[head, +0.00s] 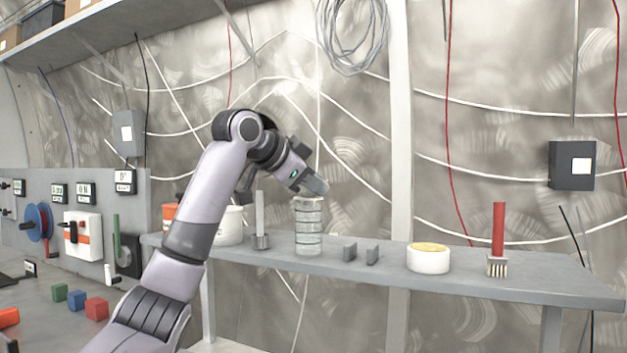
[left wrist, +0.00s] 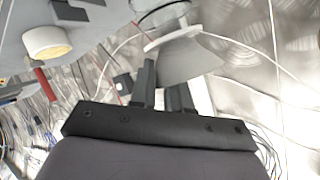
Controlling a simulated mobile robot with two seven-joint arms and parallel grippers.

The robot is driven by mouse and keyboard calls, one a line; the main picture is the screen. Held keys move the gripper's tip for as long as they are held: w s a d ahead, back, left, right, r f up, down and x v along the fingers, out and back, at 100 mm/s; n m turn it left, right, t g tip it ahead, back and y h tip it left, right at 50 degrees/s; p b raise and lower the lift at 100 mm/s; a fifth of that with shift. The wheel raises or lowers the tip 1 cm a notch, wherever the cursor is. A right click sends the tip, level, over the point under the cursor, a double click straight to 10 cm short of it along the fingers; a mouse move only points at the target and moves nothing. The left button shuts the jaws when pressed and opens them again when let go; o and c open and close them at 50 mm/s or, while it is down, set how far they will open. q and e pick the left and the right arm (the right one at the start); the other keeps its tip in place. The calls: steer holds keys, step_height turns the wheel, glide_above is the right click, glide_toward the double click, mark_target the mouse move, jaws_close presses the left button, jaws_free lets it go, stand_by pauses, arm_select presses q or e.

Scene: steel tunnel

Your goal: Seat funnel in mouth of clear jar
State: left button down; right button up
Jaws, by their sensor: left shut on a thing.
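The clear jar (head: 308,235), with ring-like bands, stands upright on the grey shelf. My left gripper (head: 318,187) is just above the jar's top, its arm reaching in from the left. In the left wrist view a pale grey cone, the funnel (left wrist: 190,62), shows at the fingers of my left gripper (left wrist: 164,85), which are shut on it. A white band crosses its narrower side, and a thin dark curve lies past that. In the head view the funnel is hard to make out near the gripper, and I cannot tell whether it touches the jar. My right gripper is not in view.
On the shelf (head: 480,277), a metal cup with an upright bar (head: 261,225) and a white bucket (head: 229,228) stand left of the jar.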

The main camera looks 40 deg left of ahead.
arm_select(q)
steer(key=shift+f, duration=0.3)
steer(key=c, duration=1)
jaws_free()
steer(key=v, duration=0.7)
steer(key=shift+b, duration=0.4)
